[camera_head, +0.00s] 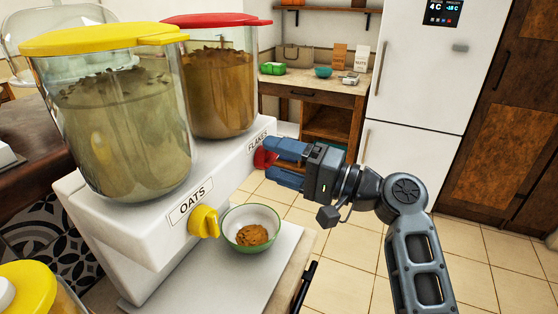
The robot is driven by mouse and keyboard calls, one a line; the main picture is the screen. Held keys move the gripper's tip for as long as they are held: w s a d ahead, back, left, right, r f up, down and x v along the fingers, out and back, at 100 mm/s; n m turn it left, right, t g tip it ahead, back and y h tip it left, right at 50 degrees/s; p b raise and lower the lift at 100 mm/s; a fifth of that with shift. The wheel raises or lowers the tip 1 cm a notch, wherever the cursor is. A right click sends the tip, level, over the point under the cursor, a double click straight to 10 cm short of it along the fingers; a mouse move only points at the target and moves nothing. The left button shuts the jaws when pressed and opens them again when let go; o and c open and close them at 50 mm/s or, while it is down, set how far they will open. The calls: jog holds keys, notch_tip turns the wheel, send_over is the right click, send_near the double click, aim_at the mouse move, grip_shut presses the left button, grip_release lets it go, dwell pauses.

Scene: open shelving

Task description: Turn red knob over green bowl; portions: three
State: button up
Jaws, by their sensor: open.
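The red knob (262,159) sits on the front of the white dispenser base, below the FLAKES label. My gripper (277,162) is open, with one blue finger above the other at the knob. The fingers hide part of the knob, and I cannot tell whether they touch it. The green bowl (236,238), pale inside, stands upright on a light board (197,287) in front of the base. A small brown heap (252,235) lies in the bowl. In the picture the bowl is just right of the yellow knob (204,222). The red-lidded container (218,85) holds brown flakes.
The yellow-lidded container (122,120) stands nearest, above the OATS label. Another yellow lid (27,288) shows at the bottom left. Behind are a wooden counter (330,85) with small goods and a white fridge (416,75). The tiled floor at right is clear.

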jog(key=b+v, duration=0.1)
jog(key=v, duration=0.6)
jog(key=shift+d+b, duration=0.25)
jog(key=shift+b, duration=0.1)
jog(key=shift+f, duration=0.1)
